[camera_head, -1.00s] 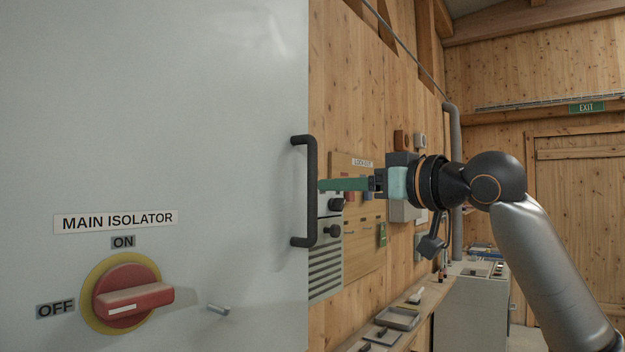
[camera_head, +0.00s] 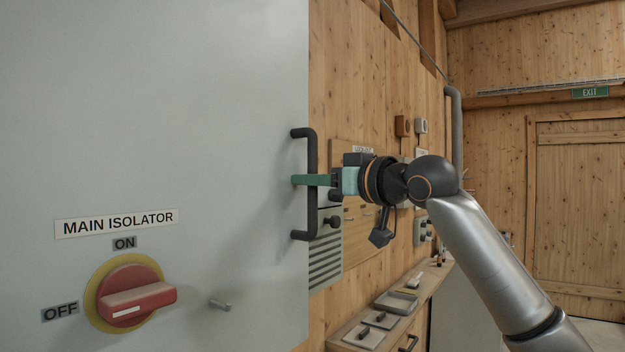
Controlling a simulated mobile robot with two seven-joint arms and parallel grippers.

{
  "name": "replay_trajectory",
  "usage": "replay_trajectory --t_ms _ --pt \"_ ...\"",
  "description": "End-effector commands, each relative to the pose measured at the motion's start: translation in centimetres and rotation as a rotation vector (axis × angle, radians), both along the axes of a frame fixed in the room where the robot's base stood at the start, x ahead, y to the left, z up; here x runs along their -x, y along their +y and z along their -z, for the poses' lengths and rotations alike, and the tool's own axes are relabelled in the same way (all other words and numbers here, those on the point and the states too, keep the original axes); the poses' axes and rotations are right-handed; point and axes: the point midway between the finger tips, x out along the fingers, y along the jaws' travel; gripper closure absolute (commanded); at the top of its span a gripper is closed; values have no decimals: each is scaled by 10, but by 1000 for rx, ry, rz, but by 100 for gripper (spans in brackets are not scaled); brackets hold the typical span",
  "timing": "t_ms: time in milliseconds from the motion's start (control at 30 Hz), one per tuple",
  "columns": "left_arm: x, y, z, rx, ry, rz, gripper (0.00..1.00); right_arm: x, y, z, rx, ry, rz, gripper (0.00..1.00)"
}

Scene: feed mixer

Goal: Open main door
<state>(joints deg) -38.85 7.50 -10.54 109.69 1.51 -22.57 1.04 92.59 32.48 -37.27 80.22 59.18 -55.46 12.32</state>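The main door is the large pale grey panel (camera_head: 200,120) filling the left half of the view. It looks closed, though its edges are mostly out of view. A black vertical bar handle (camera_head: 312,215) stands at its right edge. My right gripper (camera_head: 302,180) reaches in from the right with its green fingers at the handle's middle. The finger reaches past the bar to its left side. Only one finger shows clearly, so I cannot tell whether it is shut on the bar. My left gripper is out of view.
A wooden shelf (camera_head: 345,325) with grey trays (camera_head: 397,302) runs along the wall behind. An exit door (camera_head: 580,210) stands far right.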

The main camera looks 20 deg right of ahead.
Motion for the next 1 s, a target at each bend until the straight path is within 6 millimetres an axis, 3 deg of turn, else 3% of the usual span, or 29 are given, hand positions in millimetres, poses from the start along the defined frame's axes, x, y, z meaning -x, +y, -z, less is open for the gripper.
replay_trajectory --t_ms 33,267,1000 --pt "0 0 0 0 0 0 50 0 0 0 0 0 0 75" --pt "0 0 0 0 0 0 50 0 0 0 0 0 0 100" --pt "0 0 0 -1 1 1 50 0 -1 -1 -1 0 1 100"
